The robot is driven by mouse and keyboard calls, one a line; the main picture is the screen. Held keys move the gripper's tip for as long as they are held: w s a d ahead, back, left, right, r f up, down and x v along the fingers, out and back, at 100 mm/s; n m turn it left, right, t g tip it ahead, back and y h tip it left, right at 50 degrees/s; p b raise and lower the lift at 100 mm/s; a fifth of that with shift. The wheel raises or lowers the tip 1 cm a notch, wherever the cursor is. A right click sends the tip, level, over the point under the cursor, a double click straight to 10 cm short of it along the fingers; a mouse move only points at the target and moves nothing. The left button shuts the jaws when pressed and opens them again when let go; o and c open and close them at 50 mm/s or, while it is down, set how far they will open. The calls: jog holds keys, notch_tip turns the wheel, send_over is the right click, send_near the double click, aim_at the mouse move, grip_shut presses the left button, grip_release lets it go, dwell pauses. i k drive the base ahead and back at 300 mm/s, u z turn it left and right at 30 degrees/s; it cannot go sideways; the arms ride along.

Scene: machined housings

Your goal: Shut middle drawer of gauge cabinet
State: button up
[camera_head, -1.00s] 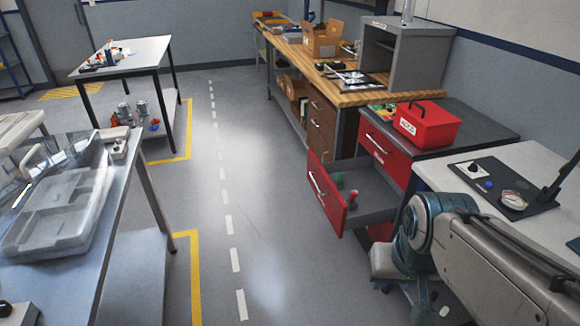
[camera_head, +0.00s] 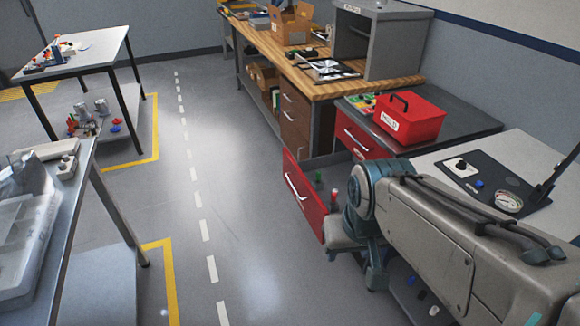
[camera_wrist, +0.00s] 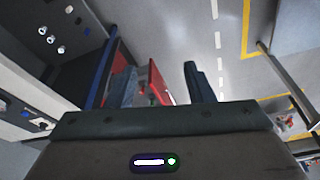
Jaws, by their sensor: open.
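The gauge cabinet (camera_head: 462,128) has a dark grey top and red drawer fronts, right of centre in the head view. Its upper drawer (camera_head: 358,140) is shut. The drawer below it, apparently the middle one, stands pulled out; its red front (camera_head: 302,195) has a pale bar handle. Small green and red items stand inside it. My arm hides its right part and the cabinet below. In the wrist view my gripper (camera_wrist: 158,82) has its two fingers spread and empty. The red drawer front (camera_wrist: 159,84) shows between them, farther off; I see no contact.
A red case (camera_head: 410,122) sits on the cabinet top. A wooden workbench (camera_head: 300,70) stands behind, and a pale table (camera_head: 470,200) with a gauge is at right. A steel table (camera_head: 60,215) is at left. The floor aisle (camera_head: 240,220) between is clear.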

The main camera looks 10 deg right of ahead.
aim_at(336, 169)
jog(key=u, duration=0.35)
jog(key=i, duration=1)
jog(key=u, duration=0.1)
